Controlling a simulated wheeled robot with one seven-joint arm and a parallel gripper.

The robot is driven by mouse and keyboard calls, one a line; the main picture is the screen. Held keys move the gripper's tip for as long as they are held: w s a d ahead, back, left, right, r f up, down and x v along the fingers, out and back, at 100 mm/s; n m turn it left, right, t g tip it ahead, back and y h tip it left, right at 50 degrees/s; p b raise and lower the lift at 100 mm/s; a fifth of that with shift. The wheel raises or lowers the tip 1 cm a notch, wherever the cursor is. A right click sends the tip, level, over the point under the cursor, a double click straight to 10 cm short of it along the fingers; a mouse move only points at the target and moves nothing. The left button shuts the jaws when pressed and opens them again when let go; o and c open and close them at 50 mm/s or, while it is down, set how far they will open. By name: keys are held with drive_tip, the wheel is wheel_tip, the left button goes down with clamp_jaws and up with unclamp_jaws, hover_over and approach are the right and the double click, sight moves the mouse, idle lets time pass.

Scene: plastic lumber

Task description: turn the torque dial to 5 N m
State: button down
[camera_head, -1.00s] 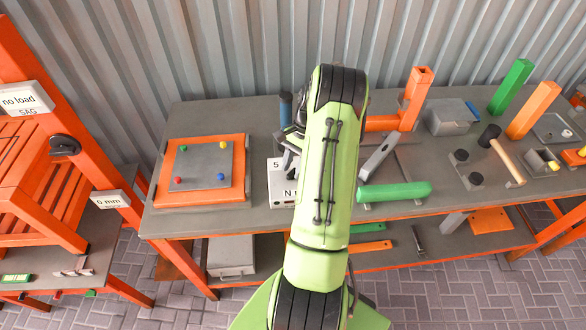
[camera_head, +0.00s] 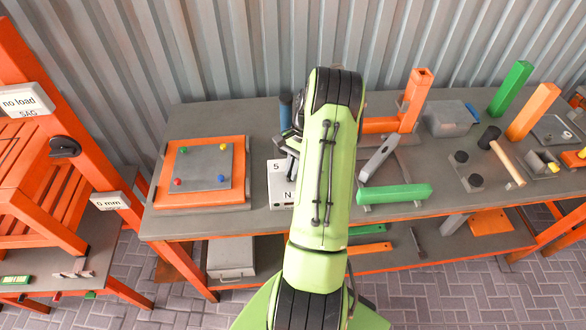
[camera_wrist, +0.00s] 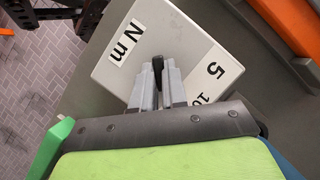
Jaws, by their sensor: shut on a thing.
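The torque dial unit is a light grey box (camera_wrist: 185,38) with white labels reading "N m", "5" and a partly hidden "10". It also shows in the head view (camera_head: 278,183), partly behind my arm. My gripper (camera_wrist: 159,75) is over the box face, its two grey fingers close together on a small black dial (camera_wrist: 158,64). Only the dial's upper end shows between the fingertips. The dial's black tip points toward the edge between the "N m" and "5" labels, and its exact reading is hard to tell. In the head view my arm covers the dial.
An orange-framed plate (camera_head: 243,190) with coloured knobs lies left of the box. The bench's back left is clear.

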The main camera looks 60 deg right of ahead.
drive_tip(key=n, duration=0.2)
drive_tip(key=n+g, duration=0.1)
drive_tip(key=n, duration=0.1)
drive_tip(key=shift+w+g, duration=0.15)
drive_tip(key=shift+g, duration=0.15)
drive_tip(key=n+g+h, duration=0.1)
drive_tip(key=n, duration=0.4)
drive_tip(key=shift+w+a, duration=0.1)
drive_tip(key=n, duration=0.2)
drive_tip(key=n+g+h, duration=0.1)
drive_tip(key=n, duration=0.1)
drive_tip(key=shift+w+a+h, duration=0.1)
drive_tip(key=shift+h, duration=0.2)
drive_tip(key=shift+a+n+g+h, duration=0.1)
drive_tip(key=shift+n+g+h, duration=0.45)
drive_tip(key=shift+n, duration=1.55)
drive_tip(key=shift+h, duration=0.25)
drive_tip(key=c, duration=1.2)
unclamp_jaws()
drive_tip(key=shift+o, duration=0.2)
drive_tip(key=p+v, duration=0.1)
drive_tip(key=v, duration=1.5)
drive_tip(key=shift+p, duration=0.4)
